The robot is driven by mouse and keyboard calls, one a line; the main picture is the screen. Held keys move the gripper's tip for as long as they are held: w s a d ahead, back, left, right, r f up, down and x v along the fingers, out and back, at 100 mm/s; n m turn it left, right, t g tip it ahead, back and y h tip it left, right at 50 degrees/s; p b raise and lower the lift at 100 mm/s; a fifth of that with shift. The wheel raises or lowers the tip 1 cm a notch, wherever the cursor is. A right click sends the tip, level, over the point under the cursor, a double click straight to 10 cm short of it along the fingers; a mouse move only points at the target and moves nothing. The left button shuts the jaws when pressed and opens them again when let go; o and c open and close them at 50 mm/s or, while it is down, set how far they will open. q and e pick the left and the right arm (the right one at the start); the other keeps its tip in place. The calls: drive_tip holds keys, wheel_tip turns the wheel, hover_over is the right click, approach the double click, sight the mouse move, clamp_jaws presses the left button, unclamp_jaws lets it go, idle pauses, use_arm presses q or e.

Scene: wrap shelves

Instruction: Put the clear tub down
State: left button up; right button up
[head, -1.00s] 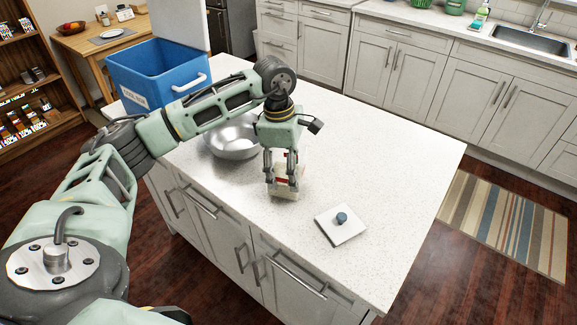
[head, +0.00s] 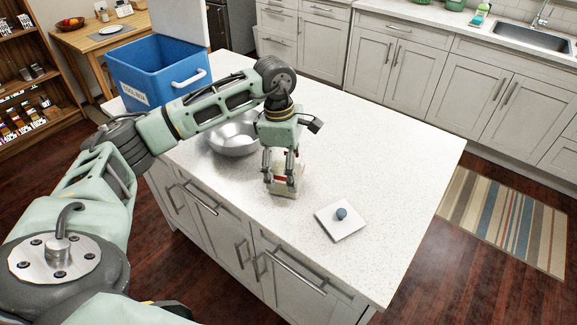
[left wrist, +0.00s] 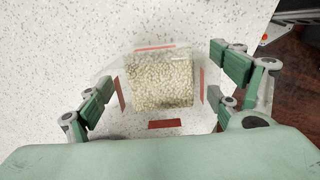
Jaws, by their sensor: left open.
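The clear tub (head: 285,186) stands on the white island counter, under my left gripper (head: 281,180). In the left wrist view the tub (left wrist: 161,80) is see-through with red strips on its sides and pale grains inside. There, the fingers of my left gripper (left wrist: 160,88) are spread on both sides of it, with a gap at each side. The gripper is open. A white square lid with a blue knob (head: 341,221) lies on the counter to the right of the tub. My right gripper is not in view.
A metal bowl (head: 236,136) stands behind and left of the tub. A blue cool box (head: 165,75) with its lid up is at the counter's far left. The counter (head: 380,150) is clear to the right. Its front edge is close to the tub.

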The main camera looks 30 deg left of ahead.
use_arm(q)
drive_tip(key=shift+r, duration=0.3)
wheel_tip(320, 180, up, 12)
drive_tip(key=a+b, duration=0.1)
drive_tip(key=b, duration=0.1)
drive_tip(key=shift+s+a+f+b, duration=0.15)
drive_tip(key=shift+s+b, duration=0.05)
drive_tip(key=shift+b, duration=0.1)
drive_tip(key=shift+s+f, duration=0.1)
